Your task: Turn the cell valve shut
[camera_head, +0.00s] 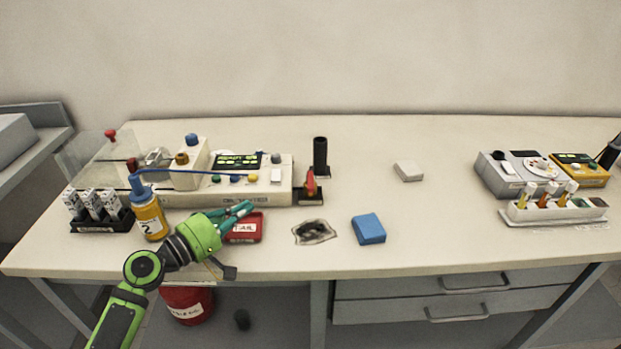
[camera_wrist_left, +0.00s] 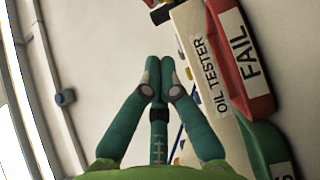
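The white oil tester (camera_head: 225,195) stands at the back left of the bench with a lit green display and several buttons. I cannot tell for certain which part is the cell valve. A small red lever-like part (camera_head: 311,183) stands at the tester's right end. A brown knob (camera_head: 182,158) and a blue knob (camera_head: 192,139) sit on its left part. My left gripper (camera_head: 248,207) is just in front of the tester, above the red FAIL tray (camera_head: 246,232). Its teal fingertips meet in the left wrist view (camera_wrist_left: 160,62), with nothing seen between them. My right gripper is out of view.
A yellow bottle (camera_head: 150,218) with a blue top stands left of my gripper, beside a rack of vials (camera_head: 98,208). A black cylinder (camera_head: 320,155) stands behind the red lever-like part. A dark-stained cloth (camera_head: 314,232) and blue block (camera_head: 369,229) lie to the right.

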